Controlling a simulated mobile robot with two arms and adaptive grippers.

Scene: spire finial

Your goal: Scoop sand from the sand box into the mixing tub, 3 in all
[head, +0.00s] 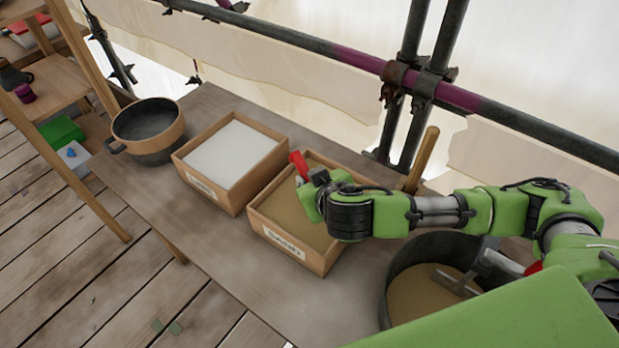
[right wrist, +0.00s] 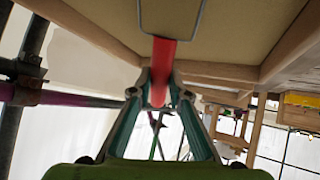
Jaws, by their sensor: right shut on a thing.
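The sand box (head: 292,247) is a wooden box with a label on its front, holding brown sand (head: 290,213). My right gripper (head: 308,190) is over this box, shut on the red handle (head: 298,163) of a scoop. The handle also shows between the fingers in the right wrist view (right wrist: 163,62), with the scoop's thin metal outline (right wrist: 171,35) against the sand. I cannot tell whether the scoop holds sand. The mixing tub (head: 390,285) is dark and round at the lower right, with brown material and a metal tool (head: 455,283) inside. My arm partly hides it. My left gripper is not in view.
A wooden box of white powder (head: 207,192) stands left of the sand box, and a dark-and-tan pot (head: 152,152) beyond it. A wooden handle (head: 424,155) stands upright behind. Scaffold pipes (head: 345,62) run along the back. The bench front is clear.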

